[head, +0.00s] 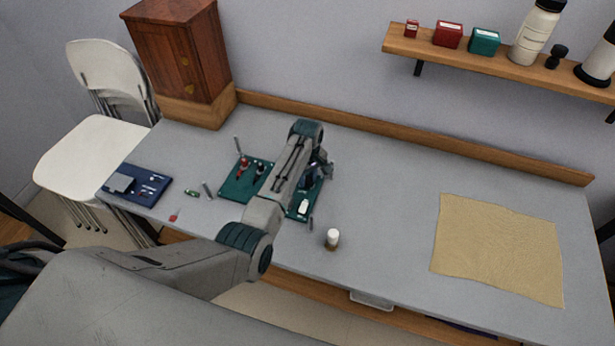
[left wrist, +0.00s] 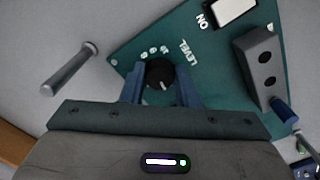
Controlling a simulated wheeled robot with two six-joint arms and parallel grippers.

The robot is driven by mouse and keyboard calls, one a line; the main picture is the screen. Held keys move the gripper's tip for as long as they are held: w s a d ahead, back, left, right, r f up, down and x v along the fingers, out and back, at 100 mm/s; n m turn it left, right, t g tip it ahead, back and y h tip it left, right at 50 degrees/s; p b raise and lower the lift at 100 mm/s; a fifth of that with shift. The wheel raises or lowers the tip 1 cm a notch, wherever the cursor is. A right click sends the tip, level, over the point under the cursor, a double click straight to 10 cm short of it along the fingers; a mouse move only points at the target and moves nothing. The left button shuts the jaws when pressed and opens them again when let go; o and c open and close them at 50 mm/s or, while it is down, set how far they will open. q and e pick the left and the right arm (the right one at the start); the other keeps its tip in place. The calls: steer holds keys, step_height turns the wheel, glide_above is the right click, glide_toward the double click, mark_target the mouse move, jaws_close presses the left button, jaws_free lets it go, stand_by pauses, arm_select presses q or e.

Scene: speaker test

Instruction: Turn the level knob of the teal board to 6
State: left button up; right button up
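The teal board (head: 238,190) lies on the grey table, partly hidden by my left arm in the head view. In the left wrist view the board (left wrist: 215,65) shows the word LEVEL, small marks too blurred to read, and a white switch (left wrist: 235,10) by ON. The black level knob (left wrist: 160,74) has a light pointer line toward the bottom of that view, slightly right. My left gripper (left wrist: 160,82) has a finger close on each side of the knob and appears shut on it. In the head view, the gripper (head: 308,182) is over the board's right part. My right gripper is out of view.
A metal post (left wrist: 70,68) stands beside the board. A blue board (head: 150,190) lies left, a small white-capped bottle (head: 332,239) in front, and a tan cloth (head: 498,248) right. A wooden cabinet (head: 175,50) stands at the back left. The table between bottle and cloth is clear.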

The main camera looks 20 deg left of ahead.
arm_select(q)
steer(key=shift+c, duration=0.4)
steer(key=shift+r+m+p, duration=0.15)
steer(key=shift+m+p, duration=0.45)
steer(key=shift+p, duration=0.05)
steer(key=shift+m+p, duration=0.85)
steer(key=shift+m, duration=0.35)
steer(key=m+p, duration=0.1)
steer(key=m, duration=0.1)
steer(key=shift+a+m, duration=0.1)
steer(key=shift+m, duration=0.3)
steer(key=m+p, duration=0.2)
steer(key=m, duration=0.1)
steer(key=shift+m, duration=0.3)
steer(key=m+p, duration=0.1)
steer(key=m, duration=0.4)
steer(key=shift+a, duration=0.1)
steer(key=m+p, duration=0.1)
steer(key=m, duration=0.5)
steer(key=shift+p, duration=0.3)
steer(key=shift+w+m, duration=0.1)
steer(key=shift+m, duration=0.2)
